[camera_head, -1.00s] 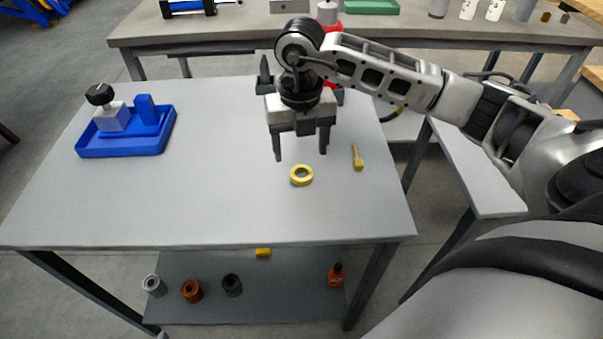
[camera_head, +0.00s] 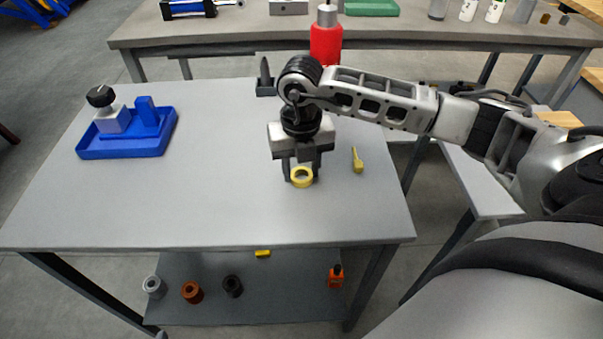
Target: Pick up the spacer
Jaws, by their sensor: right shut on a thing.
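The spacer is a yellow ring (camera_head: 302,183) on the grey table (camera_head: 200,205), right of its middle. My right gripper (camera_head: 301,174) points down over it with a finger on either side. The fingers are shut on the ring, which appears at or very near the table top. The fingertips are partly hidden by the ring. My left gripper is not in view.
A blue tray (camera_head: 95,154) with a black-knobbed grey block (camera_head: 114,121) stands at the left. A small yellow tool (camera_head: 357,160) lies right of my gripper. A red bottle (camera_head: 325,45) stands behind. Several cylinders sit on the lower shelf (camera_head: 270,300). The table's middle and front are clear.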

